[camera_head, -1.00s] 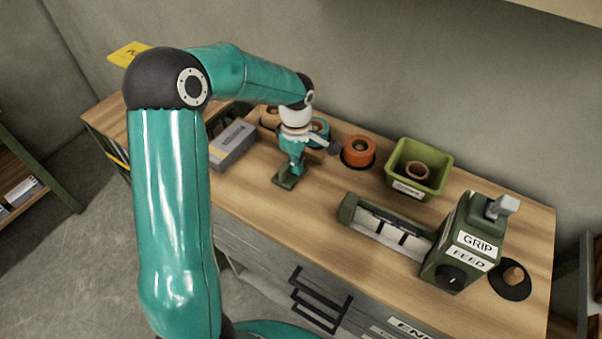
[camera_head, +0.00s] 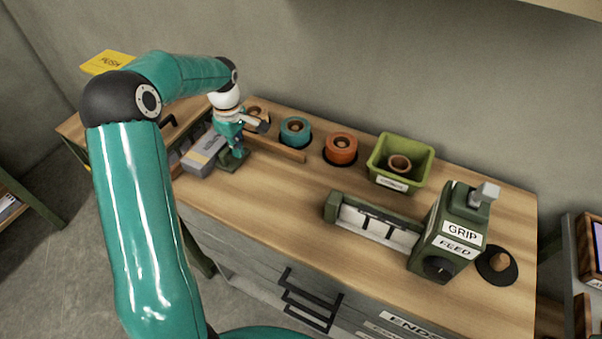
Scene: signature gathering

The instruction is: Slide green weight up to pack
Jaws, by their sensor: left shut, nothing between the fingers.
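The green weight (camera_head: 230,166) is a low dark green block on the bench top, at the right end of the grey pack (camera_head: 197,163). They look touching or nearly so; the arm hides part of the join. My left gripper (camera_head: 238,150) is shut and empty, pointing down at the weight's right side. Whether the fingers touch the weight is hard to tell. My right gripper is not in view.
A wooden strip (camera_head: 280,148) runs behind the weight. Teal (camera_head: 295,130) and orange (camera_head: 341,147) rolls and a green bin (camera_head: 427,161) stand along the back.

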